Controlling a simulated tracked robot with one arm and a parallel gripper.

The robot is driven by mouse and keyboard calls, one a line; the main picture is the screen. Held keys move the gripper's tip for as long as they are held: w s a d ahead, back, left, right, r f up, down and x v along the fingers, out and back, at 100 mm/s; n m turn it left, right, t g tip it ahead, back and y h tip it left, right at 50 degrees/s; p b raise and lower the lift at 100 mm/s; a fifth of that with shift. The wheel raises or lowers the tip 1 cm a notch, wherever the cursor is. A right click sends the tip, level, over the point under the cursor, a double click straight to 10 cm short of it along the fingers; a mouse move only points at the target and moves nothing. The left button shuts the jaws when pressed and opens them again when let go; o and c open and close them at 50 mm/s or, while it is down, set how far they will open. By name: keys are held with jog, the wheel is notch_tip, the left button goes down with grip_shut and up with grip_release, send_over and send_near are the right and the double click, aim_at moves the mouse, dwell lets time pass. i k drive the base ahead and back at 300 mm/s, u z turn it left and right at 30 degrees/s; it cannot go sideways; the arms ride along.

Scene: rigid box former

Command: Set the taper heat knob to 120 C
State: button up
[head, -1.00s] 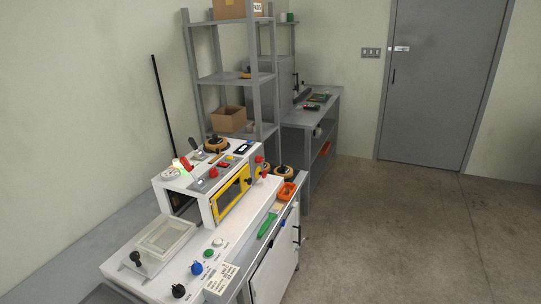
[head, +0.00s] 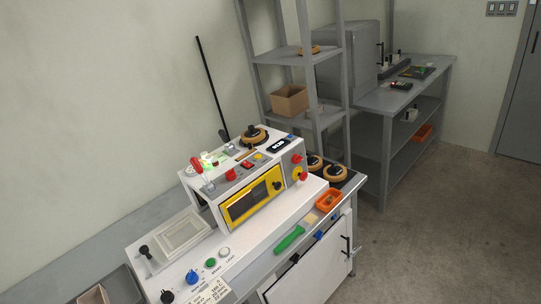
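A white box-forming machine (head: 241,235) stands on a grey bench in the head view. Along its front deck sit a black knob (head: 167,297), a blue knob (head: 192,277), a green button (head: 210,263) and a white button (head: 224,252). Small print lies beside them, too small to read, so I cannot tell which control is the taper heat knob or where it is set. More red and yellow knobs (head: 298,172) sit on the upper unit's right end. A printed card (head: 211,291) lies at the front edge. My gripper is not in view.
A green-handled tool (head: 289,240) and an orange bin (head: 328,201) lie on the bench's right side. A grey shelf rack (head: 329,70) and a second bench (head: 402,98) stand behind. The concrete floor (head: 430,230) at the right is clear.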

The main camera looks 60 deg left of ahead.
aim_at(231, 175)
jog(key=u, duration=0.25)
jog(key=i, duration=1.25)
jog(key=u, duration=1.05)
jog(key=i, duration=0.65)
jog(key=u, duration=0.25)
jog(key=k, duration=0.9)
jog(key=u, duration=0.15)
jog(key=i, duration=0.9)
jog(key=z, duration=0.05)
